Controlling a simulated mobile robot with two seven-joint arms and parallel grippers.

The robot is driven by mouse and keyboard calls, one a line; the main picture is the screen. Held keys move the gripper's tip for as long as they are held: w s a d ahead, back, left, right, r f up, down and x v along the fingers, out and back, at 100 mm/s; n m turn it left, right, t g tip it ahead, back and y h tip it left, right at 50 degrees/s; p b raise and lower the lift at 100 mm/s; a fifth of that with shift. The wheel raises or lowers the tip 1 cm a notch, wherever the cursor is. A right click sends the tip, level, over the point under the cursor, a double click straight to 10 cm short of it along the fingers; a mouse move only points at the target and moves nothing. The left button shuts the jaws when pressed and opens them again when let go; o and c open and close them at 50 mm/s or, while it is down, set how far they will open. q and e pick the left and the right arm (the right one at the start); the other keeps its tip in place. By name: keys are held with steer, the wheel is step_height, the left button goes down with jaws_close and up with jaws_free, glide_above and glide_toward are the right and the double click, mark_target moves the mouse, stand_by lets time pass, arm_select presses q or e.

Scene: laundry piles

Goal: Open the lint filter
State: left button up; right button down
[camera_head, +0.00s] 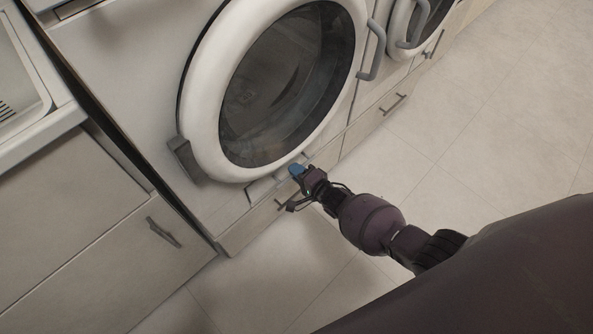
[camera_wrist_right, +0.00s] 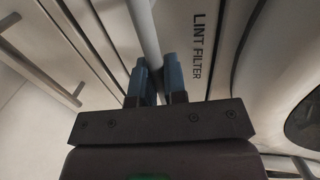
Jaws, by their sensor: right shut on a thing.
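The lint filter panel (camera_wrist_right: 198,48), a pale panel marked "LINT FILTER", shows in the wrist view to the right of the fingers. A grey bar handle (camera_wrist_right: 145,32) runs beside the label and down between the blue fingertips of my right gripper (camera_wrist_right: 156,78), which is shut on it. In the head view my right gripper (camera_head: 298,171) is at the low front of the machine, just under the round door, and partly hides the panel (camera_head: 262,190). My left gripper is not in view.
The washing machine's round glass door (camera_head: 290,85) is shut above the gripper. A lower drawer with a bar handle (camera_head: 281,204) lies just below it. A cabinet (camera_head: 110,220) stands at left. The tiled floor (camera_head: 440,130) at right is clear.

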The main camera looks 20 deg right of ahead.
steer(key=shift+s, duration=0.15)
arm_select(q)
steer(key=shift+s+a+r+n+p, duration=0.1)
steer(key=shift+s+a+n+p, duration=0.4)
steer(key=shift+p, duration=1)
arm_select(e)
steer(key=f+v, duration=0.1)
steer(key=v, duration=0.8)
steer(key=f+v, duration=0.2)
steer(key=v, duration=0.7)
steer(key=shift+s+d+f, duration=0.2)
steer(key=shift+s+f, duration=0.05)
steer(key=shift+s, duration=0.25)
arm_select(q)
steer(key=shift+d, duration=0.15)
arm_select(e)
steer(key=c, duration=1.2)
jaws_free()
arm_select(q)
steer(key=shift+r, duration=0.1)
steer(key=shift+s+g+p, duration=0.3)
steer(key=shift+p, duration=0.35)
arm_select(e)
steer(key=shift+v, duration=3.75)
